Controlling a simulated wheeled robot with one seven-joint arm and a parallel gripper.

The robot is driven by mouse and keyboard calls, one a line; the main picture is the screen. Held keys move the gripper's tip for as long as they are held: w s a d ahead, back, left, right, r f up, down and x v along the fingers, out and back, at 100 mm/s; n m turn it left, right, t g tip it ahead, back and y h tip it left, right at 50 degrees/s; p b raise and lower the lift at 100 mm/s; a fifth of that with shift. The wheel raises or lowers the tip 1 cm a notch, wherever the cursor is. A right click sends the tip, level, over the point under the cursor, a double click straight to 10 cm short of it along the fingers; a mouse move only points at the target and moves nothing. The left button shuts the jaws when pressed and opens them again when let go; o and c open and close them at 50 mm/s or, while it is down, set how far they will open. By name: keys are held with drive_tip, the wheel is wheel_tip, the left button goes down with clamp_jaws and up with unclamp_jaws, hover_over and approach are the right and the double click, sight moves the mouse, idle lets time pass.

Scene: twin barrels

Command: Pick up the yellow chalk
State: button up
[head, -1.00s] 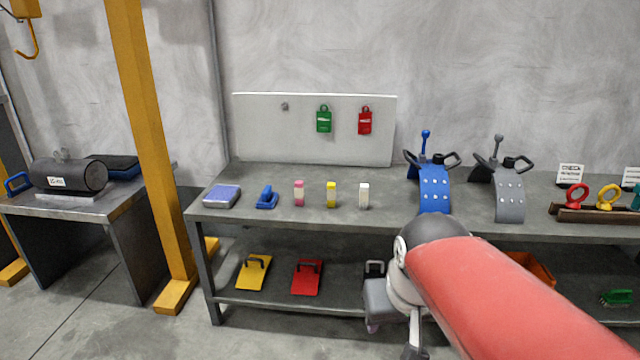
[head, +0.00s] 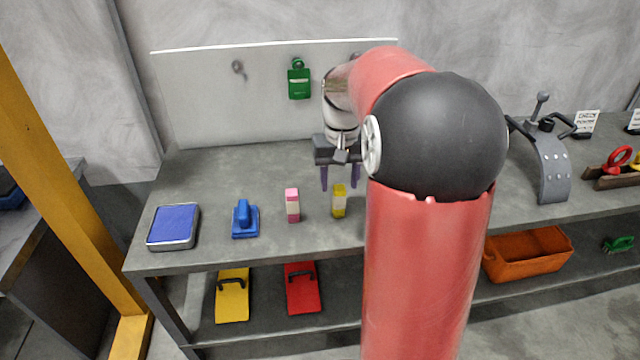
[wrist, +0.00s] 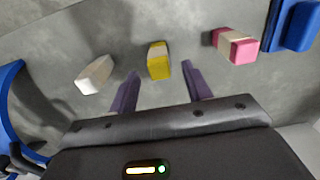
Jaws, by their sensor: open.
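In the wrist view the yellow chalk (wrist: 159,61) lies ahead of the gap between the open fingers (wrist: 157,85), apart from both. My red arm covers part of the bench to the right.
The pink chalk (head: 292,205) stands left of the yellow one; the white chalk (wrist: 95,74) shows on the other side in the wrist view. A blue stamp-like tool (head: 245,219) and blue pad (head: 173,226) are farther left. A whiteboard (head: 210,100) stands behind.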

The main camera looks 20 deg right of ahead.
sight(339, 204)
drive_tip(key=shift+w+f, duration=0.1)
drive_tip(key=shift+f, duration=0.35)
wheel_tip(339, 204, down, 7)
drive_tip(key=shift+r, duration=0.1)
drive_tip(key=shift+c, duration=0.4)
clamp_jaws()
